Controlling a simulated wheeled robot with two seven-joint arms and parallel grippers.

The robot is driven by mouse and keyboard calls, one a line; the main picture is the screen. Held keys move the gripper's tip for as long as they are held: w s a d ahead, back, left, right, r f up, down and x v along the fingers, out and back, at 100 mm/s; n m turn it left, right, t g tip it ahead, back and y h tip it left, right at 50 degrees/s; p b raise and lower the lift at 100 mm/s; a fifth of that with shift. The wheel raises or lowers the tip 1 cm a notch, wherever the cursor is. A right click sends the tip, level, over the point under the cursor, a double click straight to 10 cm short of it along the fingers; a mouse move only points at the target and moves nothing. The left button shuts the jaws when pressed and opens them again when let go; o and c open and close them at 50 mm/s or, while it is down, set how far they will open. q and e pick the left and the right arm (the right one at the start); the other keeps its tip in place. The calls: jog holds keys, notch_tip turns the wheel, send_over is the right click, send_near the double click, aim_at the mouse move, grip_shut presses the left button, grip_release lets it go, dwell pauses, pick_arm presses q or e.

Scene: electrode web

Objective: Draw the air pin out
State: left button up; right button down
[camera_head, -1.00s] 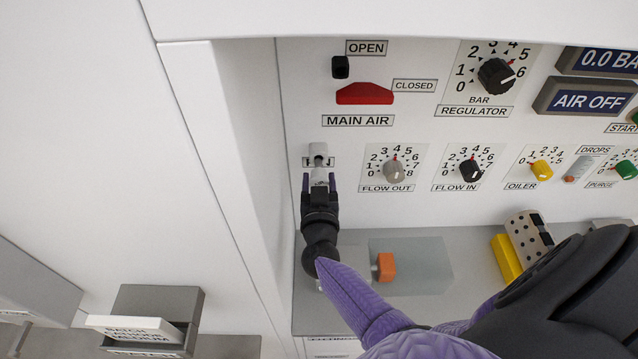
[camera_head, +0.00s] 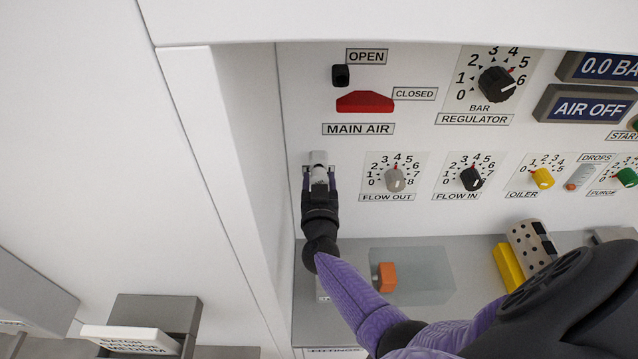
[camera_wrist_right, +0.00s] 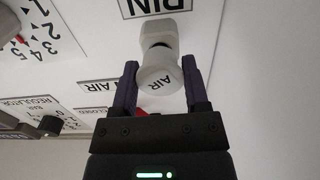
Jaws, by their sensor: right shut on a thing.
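The air pin is a pale grey round knob marked AIR (camera_wrist_right: 158,82) in the right wrist view. It stands in front of a light hex collar (camera_wrist_right: 158,38), with a short dark gap between them. In the head view the pin (camera_head: 319,175) is small, at the left of the panel below the MAIN AIR label. My right gripper (camera_wrist_right: 158,88) has its two purple-dark fingers on either side of the knob, shut on it. In the head view the right gripper (camera_head: 319,180) partly covers the pin. My left gripper is not in view.
The red main air handle (camera_head: 365,102) lies at CLOSED above the pin. The flow out knob (camera_head: 395,180) is close to the right. A white side wall (camera_head: 240,150) stands close to the left. A grey ledge with an orange block (camera_head: 387,277) is below.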

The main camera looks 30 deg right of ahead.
jog(key=shift+w+d, duration=0.15)
jog(key=shift+w, duration=0.1)
grip_release()
jog(key=p+v, duration=0.2)
jog(key=v, duration=0.8)
dwell(0.4)
